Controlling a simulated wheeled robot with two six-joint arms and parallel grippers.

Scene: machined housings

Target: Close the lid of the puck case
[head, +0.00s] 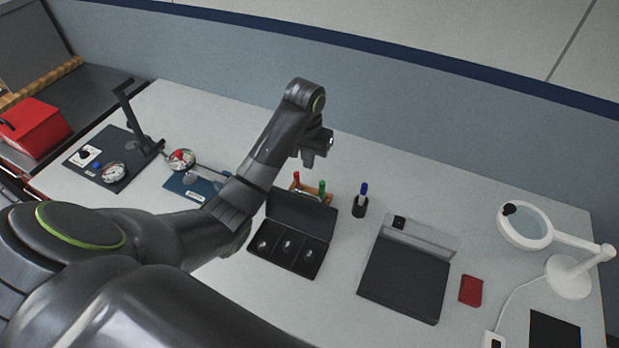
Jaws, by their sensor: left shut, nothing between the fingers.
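The black puck case (287,262) lies on the light table near the middle of the head view, with several compartments in a row that hold small silvery pucks. Its lid (303,214) stands open along the far side, leaning back; its left end is close behind my arm. My left arm reaches in from the left and arches up over the table. My left gripper (309,160) is shut and empty, above and beyond the lid, apart from it. The right gripper is not in view.
Behind the lid is a wooden rack (315,190) with red and green-topped items. A black cup (360,207) with a blue marker stands to its right. Farther right are a dark flat device (404,283), a red block (471,290) and a white magnifier lamp (569,277). A dark stand (110,157) is at left.

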